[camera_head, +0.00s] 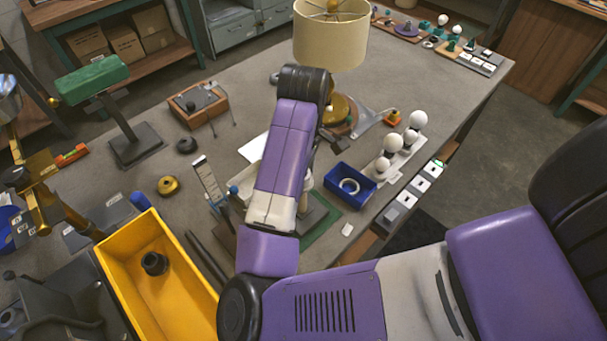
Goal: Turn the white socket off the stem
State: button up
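My purple arm reaches over the middle of the table and covers the work spot. A small pale upright piece (308,182) peeks out at the right edge of the arm, above a green mat (322,222). I cannot tell whether it is the white socket or part of the stem. No other clear view of the socket or stem shows.
A blue bin (350,187) holding a white ring stands right of the arm, beside several white bulbs (392,142) on a holder. A yellow tray (140,262) lies at lower left. A cream lampshade (330,38) stands behind. A green-topped stand (92,78) rises at left.

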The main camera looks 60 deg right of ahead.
jog(key=n, duration=0.4)
jog(key=shift+w+r+n, duration=0.1)
jog(key=shift+w+n, duration=0.05)
jog(key=shift+n, duration=0.25)
jog(key=shift+d+n, duration=0.1)
jog(key=shift+n, duration=1)
jog(key=o, duration=1)
jog(key=shift+n, duration=0.3)
jog(key=shift+c, duration=0.2)
jog(key=c, duration=1)
jog(key=shift+o, duration=0.2)
jog(key=shift+r, duration=0.85)
jog(key=shift+r, duration=0.85)
